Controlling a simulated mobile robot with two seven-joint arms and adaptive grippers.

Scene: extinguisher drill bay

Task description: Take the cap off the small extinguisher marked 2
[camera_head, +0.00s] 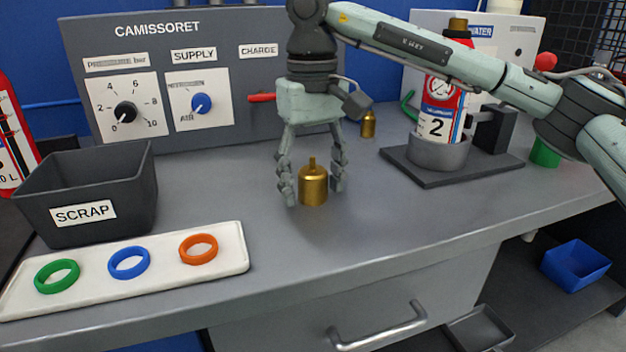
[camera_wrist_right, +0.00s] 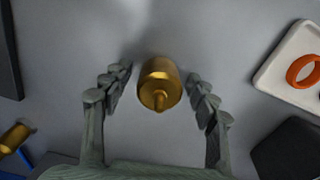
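The small extinguisher marked 2 (camera_head: 437,122) stands upright in a grey round holder (camera_head: 438,153) on a dark base plate. Its body is red and white, and a brass piece (camera_head: 458,26) shows at its top; my right arm hides part of it between. A brass cap-like piece with a narrow knob (camera_head: 314,187) appears to stand on the bench, well left of the extinguisher. My right gripper (camera_head: 312,194) is open and points down, a finger on each side of this piece. In the right wrist view, the brass piece (camera_wrist_right: 160,84) has gaps to both fingers. My left gripper is out of view.
A second brass piece (camera_head: 368,126) stands behind, near the panel (camera_head: 220,110). At left are a dark SCRAP bin (camera_head: 110,190) and a white tray (camera_head: 215,268) with green, blue and orange rings. The bench front centre is clear.

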